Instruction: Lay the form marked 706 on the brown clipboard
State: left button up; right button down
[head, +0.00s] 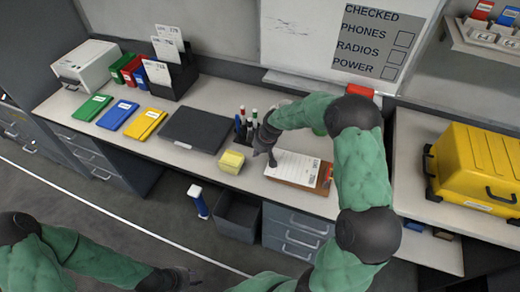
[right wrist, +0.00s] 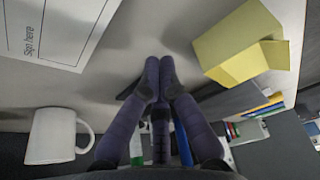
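The brown clipboard (head: 327,182) lies on the desk with a printed white form (head: 298,168) on it. In the right wrist view a white sheet (right wrist: 62,30) with "Sign here" lies at upper left; its number cannot be read. Other white forms (head: 157,73) stand in a black rack (head: 180,76) at the back left, numbers too small to read surely. My right gripper (head: 270,160) is just left of the clipboard; in the wrist view its fingers (right wrist: 160,62) are together with nothing between them. My left gripper (head: 190,278) is low in front of the desk, its fingers unclear.
A yellow note block (head: 231,162) and a pen holder (head: 244,128) stand left of the clipboard. A white mug (right wrist: 52,136) shows in the wrist view. A black closed laptop-like slab (head: 200,128) and coloured folders (head: 146,124) lie further left. A yellow case (head: 478,168) stands right.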

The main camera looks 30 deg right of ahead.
jog(key=shift+x, duration=0.85)
jog(key=shift+s+d+f+b, duration=0.1)
jog(key=shift+s+f+b, duration=0.1)
jog(key=shift+b, duration=0.1)
jog(key=shift+s+d+r+b, duration=0.1)
jog(key=shift+s+d+b, duration=0.2)
jog(key=shift+s, duration=0.45)
jog(key=shift+s+d+b, duration=0.1)
jog(key=shift+s+d, duration=0.3)
jog(key=shift+s, duration=0.35)
jog(key=shift+s+d, duration=0.25)
jog(key=shift+s, duration=0.35)
jog(key=shift+s+d, duration=0.25)
jog(key=shift+s, duration=0.35)
jog(key=shift+w, duration=0.1)
